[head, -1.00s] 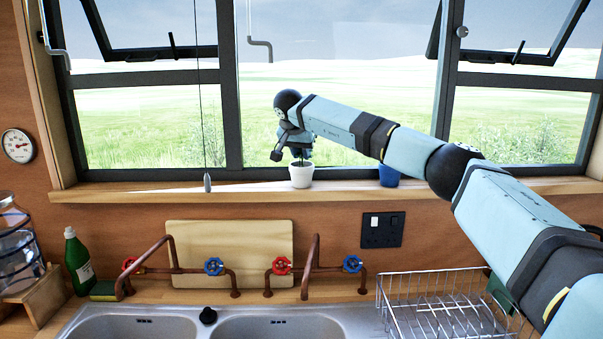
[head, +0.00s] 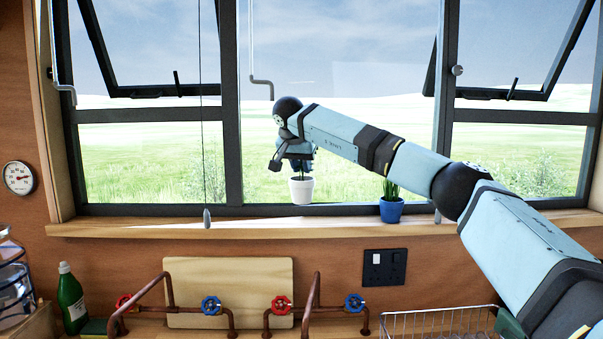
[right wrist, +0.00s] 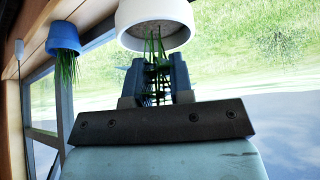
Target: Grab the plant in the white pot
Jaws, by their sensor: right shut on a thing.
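The white pot (head: 301,190) hangs upright from my right gripper (head: 299,160), a little above the window sill and in front of the glass. In the right wrist view the white pot (right wrist: 155,22) shows with green stems (right wrist: 157,60) between the two fingers of my right gripper (right wrist: 157,78). The gripper is shut on the plant's stems, just beyond the pot's rim. Most of the foliage is hidden by the fingers and wrist. My left gripper is not in view.
A blue pot with a green plant (head: 391,209) stands on the wooden sill (head: 150,226) to the right. A blind cord weight (head: 207,218) hangs at the left. Pipes with taps, a green bottle (head: 72,299) and a dish rack (head: 440,322) are below.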

